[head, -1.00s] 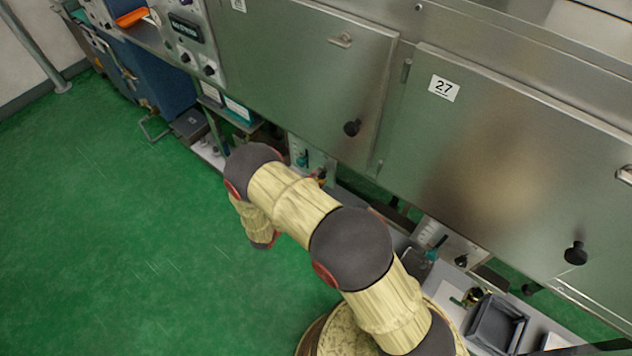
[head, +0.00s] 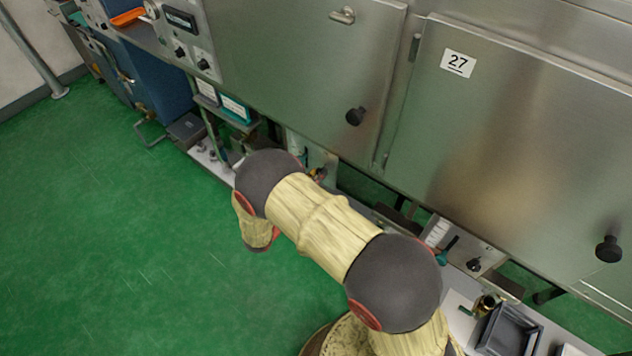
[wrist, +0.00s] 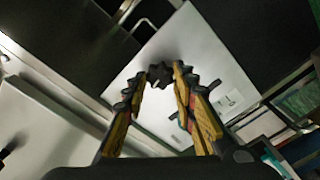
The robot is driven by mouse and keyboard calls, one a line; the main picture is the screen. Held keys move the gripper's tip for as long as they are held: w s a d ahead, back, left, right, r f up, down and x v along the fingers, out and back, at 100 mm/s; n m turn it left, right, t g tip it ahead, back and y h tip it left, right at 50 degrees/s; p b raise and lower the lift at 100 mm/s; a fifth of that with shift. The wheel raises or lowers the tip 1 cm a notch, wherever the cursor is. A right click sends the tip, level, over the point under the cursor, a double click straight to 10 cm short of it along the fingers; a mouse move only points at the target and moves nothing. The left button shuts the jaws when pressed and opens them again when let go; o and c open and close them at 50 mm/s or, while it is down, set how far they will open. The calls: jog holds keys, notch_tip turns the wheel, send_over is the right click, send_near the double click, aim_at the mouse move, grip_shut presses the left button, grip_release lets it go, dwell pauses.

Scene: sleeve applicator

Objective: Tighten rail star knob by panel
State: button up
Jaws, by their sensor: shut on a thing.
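In the wrist view, a small dark star knob (wrist: 160,74) sits between the fingertips, in front of a pale grey panel (wrist: 190,48). My gripper (wrist: 159,79) has yellow fingers with black toothed tips, one on each side of the knob. It is shut on the knob, though the exact contact at the left fingertip is hard to see. The knob's stem and the rail behind it are hidden. In the head view, my arm's links hide the gripper and the knob.
A small panel with a dark knob (head: 473,264) and a grey tray (head: 509,330) are at the lower right. Blue equipment (head: 150,65) stands at the back left. Green floor (head: 120,230) is clear at left.

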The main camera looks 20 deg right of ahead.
jog(key=shift+s+f+m+b, duration=0.1)
jog(key=shift+f+m+b, duration=0.1)
jog(key=shift+m+b, duration=0.5)
jog(key=o, duration=1.1)
jog(key=shift+r, duration=0.15)
jog(key=shift+o, duration=0.3)
jog(key=v, duration=1.2)
